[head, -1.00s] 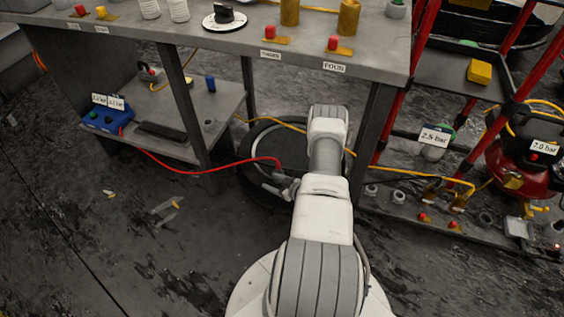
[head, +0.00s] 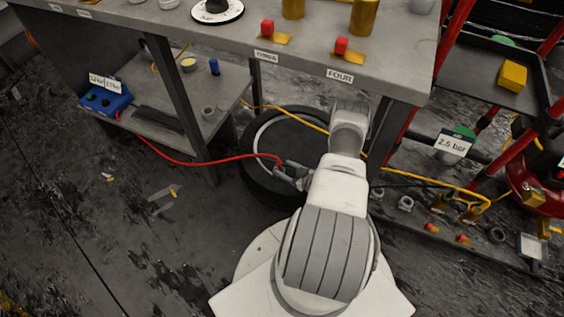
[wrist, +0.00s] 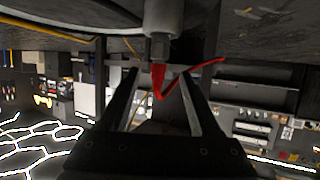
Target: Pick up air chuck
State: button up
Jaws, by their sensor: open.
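The air chuck shows in the wrist view as a grey cylindrical fitting (wrist: 162,18) with a dark collar, at the top centre. A red hose (wrist: 158,78) runs from its lower end. My gripper (wrist: 161,76) is open, with a finger on either side of the red hose just below the fitting; I see no clear contact. In the head view my gripper (head: 292,174) is beside the wheel lying on the floor, at the end of the red hose (head: 190,162). The chuck itself is too small to make out there.
The tyre (head: 252,170) lies under the workbench (head: 330,32), whose legs stand close to my arm. A blue box (head: 103,101) sits on the lower shelf at left. A yellow hose (head: 415,179) crosses towards the right rack. Floor at left is mostly clear.

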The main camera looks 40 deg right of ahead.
jog(key=shift+w+d+f, duration=0.1)
jog(key=shift+w+f, duration=0.05)
jog(key=shift+w, duration=0.1)
jog(key=b+x, duration=0.2)
jog(key=x, duration=0.4)
jog(key=shift+b, duration=0.35)
jog(key=shift+w+f, duration=0.1)
jog(key=shift+w, duration=0.4)
grip_shut()
